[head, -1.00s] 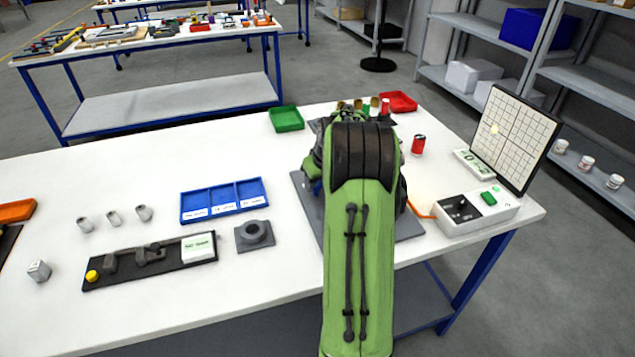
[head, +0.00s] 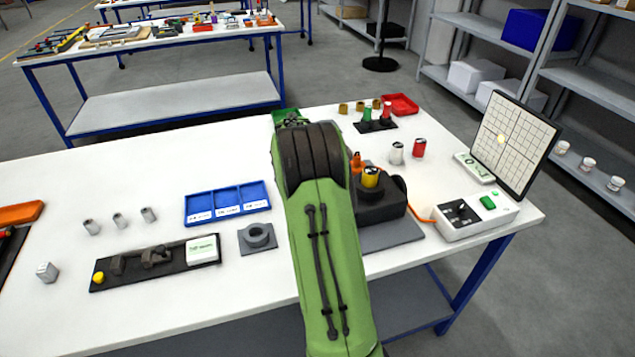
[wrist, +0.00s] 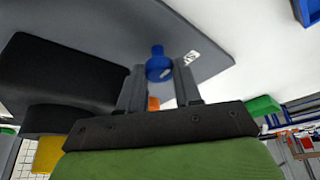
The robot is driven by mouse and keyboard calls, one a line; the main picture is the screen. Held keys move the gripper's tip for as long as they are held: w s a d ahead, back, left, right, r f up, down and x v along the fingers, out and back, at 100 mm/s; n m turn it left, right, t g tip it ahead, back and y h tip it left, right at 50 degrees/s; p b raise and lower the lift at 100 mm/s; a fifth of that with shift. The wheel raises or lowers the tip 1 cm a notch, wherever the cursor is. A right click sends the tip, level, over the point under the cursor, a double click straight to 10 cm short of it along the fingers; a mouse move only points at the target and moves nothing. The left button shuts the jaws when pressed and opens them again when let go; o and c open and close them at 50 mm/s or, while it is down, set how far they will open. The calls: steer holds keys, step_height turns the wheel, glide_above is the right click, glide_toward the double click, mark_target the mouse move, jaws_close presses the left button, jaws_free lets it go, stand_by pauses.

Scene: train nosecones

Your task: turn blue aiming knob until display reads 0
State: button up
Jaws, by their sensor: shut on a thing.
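The blue aiming knob (wrist: 158,66) shows in the wrist view between the tips of my gripper (wrist: 158,77), whose two grey fingers are closed on it. A white label lies beside the knob on the grey plate (wrist: 215,45). In the head view, my green arm hides the gripper and knob. The black aiming device (head: 382,205), with a yellow-and-black cylinder (head: 371,177) in its top, stands on that plate. The display (head: 474,168) is a small white unit with green characters, too small to read. Beside it, the grid panel (head: 520,145) shows a pale light spot.
A white control box (head: 475,214) with a green button joins the device by an orange cable. A silver can (head: 396,153) and a red can (head: 419,148) stand behind the device. A blue tray (head: 228,203) lies to the left. The table's left rear is clear.

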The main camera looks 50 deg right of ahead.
steer(key=m+g+p, duration=0.1)
steer(key=m, duration=0.1)
steer(key=m+g+p, duration=0.1)
steer(key=m, duration=0.2)
steer(key=shift+w+r+p, duration=0.15)
steer(key=shift+p, duration=0.15)
steer(key=shift+w+m+g+p, duration=0.1)
steer(key=shift+m+g+p, duration=0.75)
steer(key=shift+m, duration=1.15)
steer(key=shift+y, duration=0.3)
steer(key=o, duration=1)
steer(key=shift+o, duration=0.2)
steer(key=p+v, duration=0.4)
steer(key=v, duration=1.1)
steer(key=shift+a+r+p, duration=0.2)
steer(key=shift+p, duration=0.15)
